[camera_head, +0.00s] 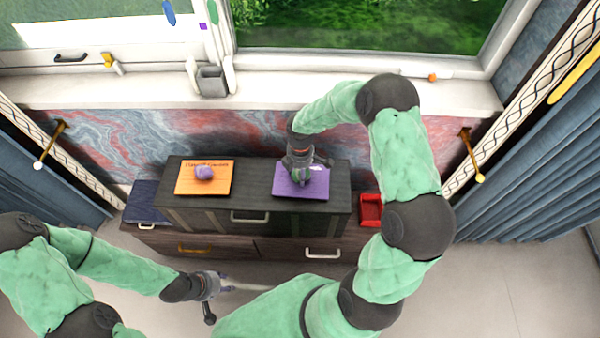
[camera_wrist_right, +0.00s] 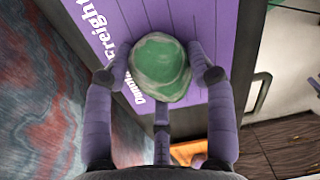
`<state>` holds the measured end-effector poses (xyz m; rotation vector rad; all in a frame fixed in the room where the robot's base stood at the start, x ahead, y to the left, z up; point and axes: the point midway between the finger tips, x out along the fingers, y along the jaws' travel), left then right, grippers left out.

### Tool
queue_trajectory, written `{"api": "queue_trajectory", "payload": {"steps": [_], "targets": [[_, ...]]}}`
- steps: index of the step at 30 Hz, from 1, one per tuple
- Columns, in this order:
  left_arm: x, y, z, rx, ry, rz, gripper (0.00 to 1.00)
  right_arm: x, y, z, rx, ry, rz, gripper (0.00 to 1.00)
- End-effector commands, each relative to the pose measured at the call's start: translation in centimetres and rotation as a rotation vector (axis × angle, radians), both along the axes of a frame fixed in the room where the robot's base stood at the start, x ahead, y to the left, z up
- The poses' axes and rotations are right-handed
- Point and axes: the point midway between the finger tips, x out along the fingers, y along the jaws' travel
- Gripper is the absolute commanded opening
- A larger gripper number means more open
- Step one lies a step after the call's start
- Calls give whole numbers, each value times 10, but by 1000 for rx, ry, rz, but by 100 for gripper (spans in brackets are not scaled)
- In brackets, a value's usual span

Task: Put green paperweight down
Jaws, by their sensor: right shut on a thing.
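The green paperweight (camera_wrist_right: 160,68), a rounded mottled stone, sits between the fingers of my right gripper (camera_wrist_right: 165,75) in the right wrist view. The gripper is shut on it, over the purple mat (camera_wrist_right: 198,30) with white lettering that partly reads "Freight". In the head view my right gripper (camera_head: 298,178) points down at the purple mat (camera_head: 316,187) on the dark desk top, and the paperweight is hard to make out there. I cannot tell whether the stone touches the mat. My left gripper (camera_head: 215,285) is low in front of the desk, away from the mats; its fingers are too small to read.
An orange mat (camera_head: 188,184) with a purple stone (camera_head: 204,172) on it lies on the left of the desk top (camera_head: 253,190). A red tray (camera_head: 370,211) stands right of the desk. A window sill (camera_head: 270,92) runs behind. The desk top between the mats is clear.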

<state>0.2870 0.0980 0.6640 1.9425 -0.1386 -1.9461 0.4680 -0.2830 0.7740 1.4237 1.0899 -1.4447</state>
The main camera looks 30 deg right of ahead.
Motion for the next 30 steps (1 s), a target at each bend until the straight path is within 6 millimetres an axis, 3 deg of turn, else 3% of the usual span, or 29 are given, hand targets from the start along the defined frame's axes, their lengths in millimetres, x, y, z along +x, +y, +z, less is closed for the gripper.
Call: {"api": "queue_trajectory", "payload": {"steps": [7, 8, 10, 23, 30], "targets": [[0, 0, -1, 0, 0, 0, 40, 0, 0, -2, 0, -1, 0, 15], [0, 0, -1, 0, 0, 0, 40, 0, 0, -2, 0, 0, 0, 61], [0, 0, -1, 0, 0, 0, 40, 0, 0, -2, 0, 0, 0, 79], [0, 0, 2, 0, 0, 0, 40, 0, 0, 4, 0, -1, 0, 79], [0, 0, 16, 0, 0, 0, 40, 2, -1, 43, -1, -4, 0, 79]]}}
